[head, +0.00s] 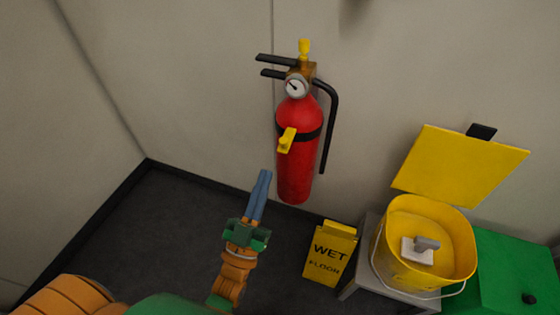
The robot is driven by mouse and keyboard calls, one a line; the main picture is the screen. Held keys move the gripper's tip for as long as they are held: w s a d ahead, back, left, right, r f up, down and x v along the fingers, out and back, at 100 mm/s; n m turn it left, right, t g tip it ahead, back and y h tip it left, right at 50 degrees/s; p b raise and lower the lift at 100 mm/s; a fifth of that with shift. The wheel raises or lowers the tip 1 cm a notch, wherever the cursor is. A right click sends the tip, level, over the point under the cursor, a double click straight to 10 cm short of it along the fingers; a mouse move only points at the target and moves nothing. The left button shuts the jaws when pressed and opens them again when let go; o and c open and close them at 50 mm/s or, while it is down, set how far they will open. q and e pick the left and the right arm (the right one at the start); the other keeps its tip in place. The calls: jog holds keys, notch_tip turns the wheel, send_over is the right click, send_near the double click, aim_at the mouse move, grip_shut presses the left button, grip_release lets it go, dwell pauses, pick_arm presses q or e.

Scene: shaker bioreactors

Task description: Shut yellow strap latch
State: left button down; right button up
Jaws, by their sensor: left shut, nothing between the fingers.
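A red fire extinguisher (297,165) hangs upright against the wall. A black strap (309,134) runs around its body. The yellow strap latch (287,140) sits at the front of the strap and sticks outward, tilted. My left gripper (265,174) comes up from below, with its blue fingers together and nothing between them. Its fingertips are below and to the left of the latch, apart from it in the picture. My right gripper is not in view.
A yellow wet floor sign (331,253) stands on the dark floor. To its right, a yellow bucket (389,265) holding a white and grey object stands on a grey stand (357,282). A green box (510,270) is at far right. Floor to the left is clear.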

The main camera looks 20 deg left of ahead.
pick_arm(q)
jog(key=shift+w+r, duration=0.1)
jog(key=shift+w, duration=0.05)
notch_tip(320, 180, up, 5)
jog(key=p, duration=0.2)
send_over(280, 148)
jog(key=s, duration=0.3)
jog(key=f, duration=0.1)
jog(key=f+b, duration=0.2)
jog(key=shift+w+d+f, duration=0.25)
jog(key=shift+d+f, duration=0.1)
jog(key=shift+d, duration=0.05)
jog(key=shift+f, duration=0.25)
